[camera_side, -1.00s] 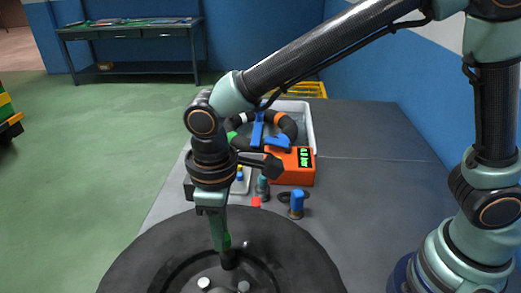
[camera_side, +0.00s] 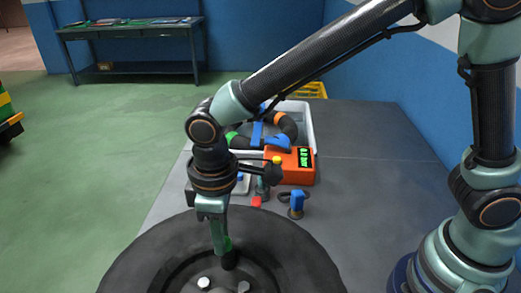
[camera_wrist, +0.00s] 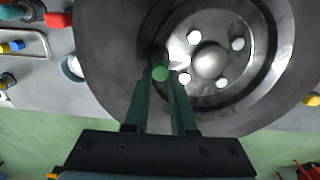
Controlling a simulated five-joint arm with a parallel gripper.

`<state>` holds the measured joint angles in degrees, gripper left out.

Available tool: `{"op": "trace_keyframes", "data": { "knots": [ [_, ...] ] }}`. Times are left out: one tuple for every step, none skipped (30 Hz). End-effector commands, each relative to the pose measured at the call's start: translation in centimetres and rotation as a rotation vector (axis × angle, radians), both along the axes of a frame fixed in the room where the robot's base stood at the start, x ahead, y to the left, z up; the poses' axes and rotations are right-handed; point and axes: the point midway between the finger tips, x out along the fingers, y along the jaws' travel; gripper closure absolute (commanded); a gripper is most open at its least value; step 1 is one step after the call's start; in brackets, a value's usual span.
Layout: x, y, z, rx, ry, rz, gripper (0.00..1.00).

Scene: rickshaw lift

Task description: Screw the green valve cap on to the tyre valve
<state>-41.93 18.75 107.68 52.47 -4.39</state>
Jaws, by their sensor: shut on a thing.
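The green valve cap (camera_wrist: 160,70) is between the fingertips of my gripper (camera_wrist: 160,75) in the wrist view. In the side view my gripper (camera_side: 226,244) points down over the tyre (camera_side: 130,262), shut on the cap. A dark stub, seemingly the tyre valve (camera_side: 229,261), stands directly below the fingertips. In the wrist view the cap covers the valve end, so I cannot tell how far the cap is on it. The tyre (camera_wrist: 110,50) lies flat, with its metal wheel hub (camera_wrist: 210,60) beside the cap.
An orange gauge box (camera_side: 283,172) stands behind the tyre, with a grey bin (camera_side: 308,118) of hoses beyond it. A blue-topped item (camera_side: 297,203) and a red-tipped item (camera_side: 257,201) stand near the tyre's rim.

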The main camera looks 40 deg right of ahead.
Motion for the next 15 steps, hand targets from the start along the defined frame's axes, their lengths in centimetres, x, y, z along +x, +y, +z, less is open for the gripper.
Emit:
{"op": "trace_keyframes", "data": {
  "knots": [
    [-0.01,-0.01,-0.01,0.000,0.000,0.000,1.00],
    [-0.01,-0.01,-0.02,0.000,0.000,0.000,1.00],
    [-0.01,-0.01,-0.02,0.000,0.000,0.000,1.00],
    [-0.01,-0.01,-0.02,-0.001,0.001,-0.002,1.00],
    [-0.01,-0.01,-0.02,-0.001,0.001,-0.009,1.00],
    [-0.01,-0.01,-0.02,0.000,0.001,-0.029,1.00],
    [-0.01,-0.01,-0.02,0.000,0.001,-0.051,1.00],
    [-0.01,-0.01,-0.03,0.000,0.002,-0.081,1.00],
    [-0.01,-0.01,-0.03,0.001,0.002,-0.129,1.00],
    [-0.01,-0.01,-0.04,0.002,0.003,-0.169,1.00],
    [-0.01,-0.01,-0.04,0.002,0.003,-0.209,1.00],
    [-0.02,-0.01,-0.05,0.002,0.005,-0.262,1.00],
    [-0.02,-0.01,-0.05,0.003,0.005,-0.301,1.00],
    [-0.02,-0.01,-0.06,0.003,0.006,-0.340,1.00],
    [-0.03,-0.01,-0.06,0.004,0.007,-0.393,1.00]
  ]
}}
